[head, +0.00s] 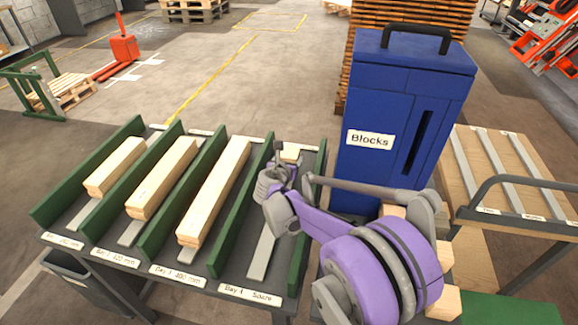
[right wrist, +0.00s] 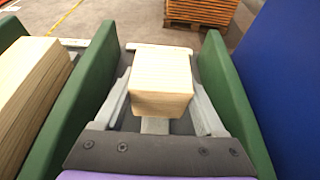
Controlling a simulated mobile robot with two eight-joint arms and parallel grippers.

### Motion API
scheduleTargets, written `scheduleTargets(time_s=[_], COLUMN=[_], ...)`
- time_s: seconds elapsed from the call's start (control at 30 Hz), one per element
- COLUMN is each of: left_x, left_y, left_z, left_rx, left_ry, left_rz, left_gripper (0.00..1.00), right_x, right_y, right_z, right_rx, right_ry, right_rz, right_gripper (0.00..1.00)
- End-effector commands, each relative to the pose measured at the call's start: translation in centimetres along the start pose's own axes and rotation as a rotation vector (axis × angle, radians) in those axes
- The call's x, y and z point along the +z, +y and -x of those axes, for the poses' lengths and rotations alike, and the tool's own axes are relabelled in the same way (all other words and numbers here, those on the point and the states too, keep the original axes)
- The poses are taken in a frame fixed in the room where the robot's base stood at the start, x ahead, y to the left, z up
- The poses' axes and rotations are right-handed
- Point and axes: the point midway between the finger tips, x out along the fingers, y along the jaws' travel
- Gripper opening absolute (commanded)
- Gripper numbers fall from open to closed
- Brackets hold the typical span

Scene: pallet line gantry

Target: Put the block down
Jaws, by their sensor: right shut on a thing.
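A pale wooden block (head: 291,153) is in my right gripper (head: 284,172), at the far end of the bay labelled Spare. In the right wrist view the block (right wrist: 162,82) sits between both fingers, with its near end face toward me. It lies over the grey strip in the middle of the bay, between two green dividers. I cannot tell whether it touches the strip. The bay rack (head: 206,286) has three other bays to the left, each with a longer wooden piece (head: 214,194) in it. My left gripper is not in view.
A tall blue cabinet labelled Blocks (head: 402,120) stands close to the right of the rack. A wooden-topped cart (head: 497,178) is further right. Green dividers (head: 247,200) wall each bay. The near part of the Spare bay is clear.

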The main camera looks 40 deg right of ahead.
Motion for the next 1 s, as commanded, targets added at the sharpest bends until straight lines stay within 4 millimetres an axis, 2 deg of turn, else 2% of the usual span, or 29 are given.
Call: scheduleTargets(time_s=[0.13,0.53,0.57,0.6,0.7,1.0], left_x=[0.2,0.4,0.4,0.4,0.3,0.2], left_y=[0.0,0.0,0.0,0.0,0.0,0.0], left_z=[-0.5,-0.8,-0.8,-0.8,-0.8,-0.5], left_rx=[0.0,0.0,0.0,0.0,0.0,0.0], left_ry=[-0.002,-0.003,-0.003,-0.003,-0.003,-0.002], left_rz=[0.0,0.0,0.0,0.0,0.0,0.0], left_gripper=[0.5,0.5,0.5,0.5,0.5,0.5], right_x=[-2.1,-2.6,-2.6,-2.5,-2.5,-2.2], right_y=[0.0,0.0,0.0,0.0,0.0,0.0], right_z=[-0.9,-1.1,-1.1,-1.1,-1.0,-0.9], right_rx=[0.0,0.0,0.0,0.0,0.0,0.0], right_ry=[0.0,0.0,0.0,0.0,0.0,0.0], right_rz=[0.001,0.0,0.0,0.0,0.0,-0.001], right_gripper=[0.14,0.14,0.74,0.81,0.99,1.0])
